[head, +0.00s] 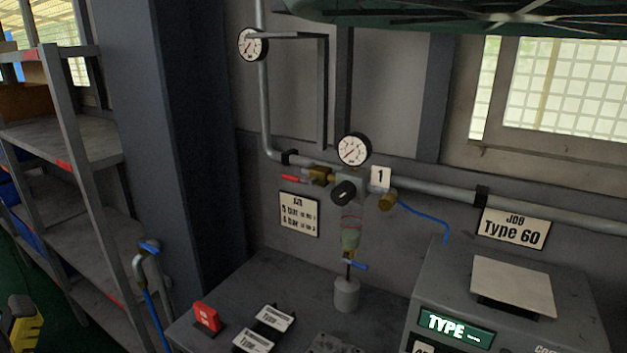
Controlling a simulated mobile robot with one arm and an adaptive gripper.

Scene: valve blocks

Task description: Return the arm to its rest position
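No part of my gripper can be made out in the head view, so its pose and what it may hold are hidden. A valve block (349,190) with a black knob is mounted on the wall pipe, with a round gauge (354,149) above it and a tag reading 1 (380,177). A red-handled valve (296,178) sits on its left. A greenish bowl (351,236) hangs below it, with a blue-handled drain valve (356,265) over a grey cup (346,294).
Grey shelves (73,140) and a dark column (170,130) stand left. The bench holds a red block (207,317), labelled cards (264,331) and a machine (500,290) with a TYPE display. A green overhead structure (470,14) spans the top right. A yellow-black object (22,325) shows bottom left.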

